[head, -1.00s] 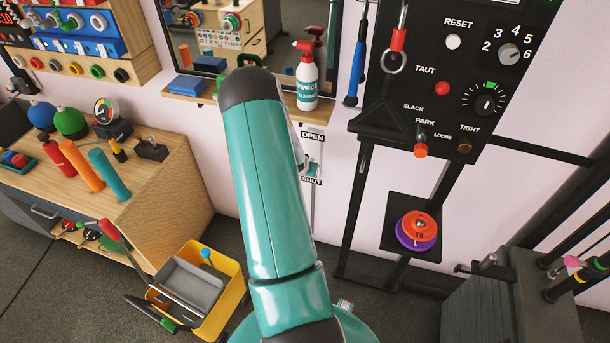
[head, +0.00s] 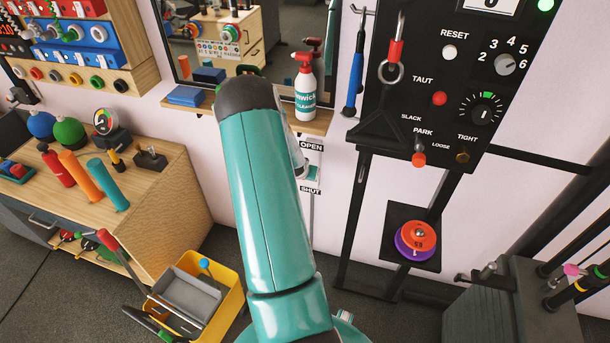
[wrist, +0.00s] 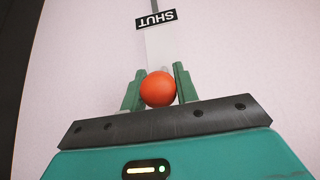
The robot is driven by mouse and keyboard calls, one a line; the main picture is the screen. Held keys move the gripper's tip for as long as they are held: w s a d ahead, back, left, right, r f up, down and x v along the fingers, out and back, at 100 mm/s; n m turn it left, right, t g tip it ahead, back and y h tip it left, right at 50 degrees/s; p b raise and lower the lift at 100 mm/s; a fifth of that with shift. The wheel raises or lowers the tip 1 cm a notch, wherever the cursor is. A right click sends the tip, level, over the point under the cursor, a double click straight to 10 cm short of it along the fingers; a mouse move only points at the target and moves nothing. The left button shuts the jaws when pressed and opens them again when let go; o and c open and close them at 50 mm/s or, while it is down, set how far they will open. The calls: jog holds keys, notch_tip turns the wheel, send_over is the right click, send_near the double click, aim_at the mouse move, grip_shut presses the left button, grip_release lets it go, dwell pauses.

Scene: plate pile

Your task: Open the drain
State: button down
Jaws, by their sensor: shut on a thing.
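In the head view a pale panel (head: 312,172) on the wall has an OPEN label (head: 312,147) above and a SHUT label (head: 310,191) below. My teal arm stands just left of it and hides part of the panel. In the wrist view my gripper (wrist: 158,89) is shut on an orange ball-shaped knob (wrist: 158,87), with a green finger on each side. The knob is in front of the pale strip (wrist: 160,48), near the SHUT label (wrist: 156,18), which appears upside down there.
A spray bottle (head: 305,87) stands on the shelf (head: 315,121) above the panel. A black control board (head: 465,80) is to the right. A yellow cart (head: 232,305) and a wooden bench (head: 150,210) are at left.

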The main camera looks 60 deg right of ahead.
jog(key=c, duration=1.1)
grip_release()
jog(key=shift+d+r, duration=0.15)
jog(key=shift+d, duration=0.05)
jog(key=shift+o, duration=0.2)
jog(key=shift+a, duration=0.1)
jog(key=v, duration=1.3)
jog(key=shift+a+r, duration=0.25)
jog(key=shift+w, duration=0.1)
